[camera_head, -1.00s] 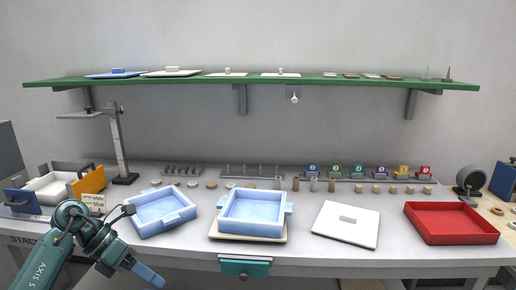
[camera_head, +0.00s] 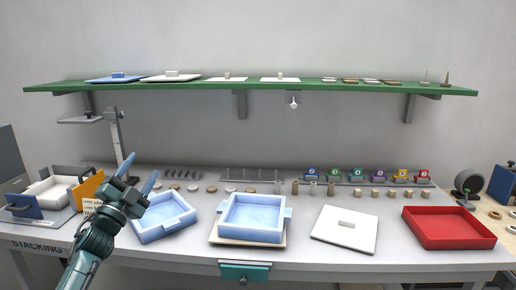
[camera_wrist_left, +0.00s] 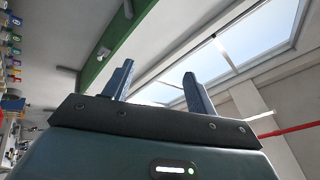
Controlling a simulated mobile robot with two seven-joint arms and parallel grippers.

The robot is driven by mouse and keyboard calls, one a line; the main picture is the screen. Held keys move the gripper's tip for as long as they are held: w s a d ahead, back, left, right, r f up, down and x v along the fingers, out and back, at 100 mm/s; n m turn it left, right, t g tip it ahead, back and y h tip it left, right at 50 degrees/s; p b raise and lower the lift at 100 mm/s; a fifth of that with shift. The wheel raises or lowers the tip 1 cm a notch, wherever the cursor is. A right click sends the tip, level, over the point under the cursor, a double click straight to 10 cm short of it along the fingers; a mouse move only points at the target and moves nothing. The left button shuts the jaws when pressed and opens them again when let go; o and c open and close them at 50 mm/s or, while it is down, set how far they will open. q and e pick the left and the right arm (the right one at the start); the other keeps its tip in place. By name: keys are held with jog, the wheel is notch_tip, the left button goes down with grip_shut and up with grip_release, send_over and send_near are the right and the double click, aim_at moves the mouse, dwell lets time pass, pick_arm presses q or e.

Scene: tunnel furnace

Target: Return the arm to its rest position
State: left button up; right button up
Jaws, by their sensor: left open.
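My left gripper (camera_head: 138,174) is raised at the left of the bench, its blue fingers pointing up. It is open and empty. In the head view it stands in front of the left blue tray (camera_head: 167,224) and the orange panel (camera_head: 84,189). In the left wrist view the two fingers (camera_wrist_left: 160,88) stand apart with nothing between them, against the ceiling and a skylight. My right gripper does not show in either view.
A second blue tray (camera_head: 250,216) sits on a pale board, with a white lid (camera_head: 345,228) and a red tray (camera_head: 448,229) to its right. A grey stand (camera_head: 118,138) rises behind my gripper. A green shelf (camera_head: 250,87) runs along the wall above.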

pick_arm(q)
jog(key=w+a+f+n+g+y, duration=0.2)
jog(key=a+f+n+g+y, duration=0.5)
jog(key=f+n, duration=0.5)
jog(key=s+d+f+g+h, duration=0.1)
jog(key=s+d+f, duration=0.45)
jog(key=f, duration=0.25)
jog(key=s+d+f+h, duration=0.1)
jog(key=s+d+f, duration=0.4)
jog(key=s+f, duration=0.2)
jog(key=s+d+f+g, duration=0.1)
jog(key=s+d+f, duration=0.2)
jog(key=s, duration=0.6)
jog(key=s+d+f+g+h, duration=0.1)
jog(key=s+d+f, duration=0.2)
jog(key=s, duration=0.5)
jog(key=s+d+f+g+h, duration=0.1)
jog(key=s+d+f+g, duration=0.1)
jog(key=s+d, duration=0.3)
jog(key=s+f, duration=0.1)
jog(key=s, duration=0.3)
jog(key=shift+s+d+f, duration=0.15)
jog(key=shift+s+d, duration=0.05)
jog(key=shift+s, duration=0.1)
